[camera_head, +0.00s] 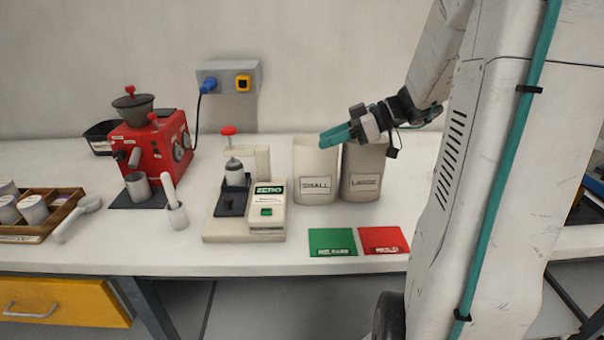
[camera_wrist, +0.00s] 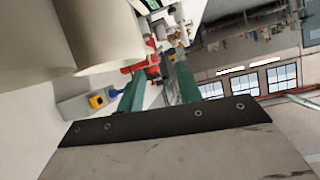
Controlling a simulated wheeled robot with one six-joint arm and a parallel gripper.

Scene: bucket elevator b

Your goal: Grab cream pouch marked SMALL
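The cream pouch marked SMALL (camera_head: 316,172) stands upright on the counter, right of the scale. A slightly darker pouch marked LARGE (camera_head: 361,174) stands close beside it on the right. My gripper (camera_head: 325,137) reaches in from the right with its teal fingers pointing left, overlapping the tops of both pouches in the head view; contact cannot be told. In the wrist view my gripper (camera_wrist: 160,72) has its two fingers apart with nothing held between them. Two pale pouch shapes fill the upper left there, their labels not visible.
A scale (camera_head: 268,212) stands left of the pouches. A green pad (camera_head: 332,242) and a red pad (camera_head: 383,240) lie in front of them. A red grinder (camera_head: 155,148) and a wooden tray of cups (camera_head: 62,203) are further left. A wall outlet (camera_head: 228,78) is behind.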

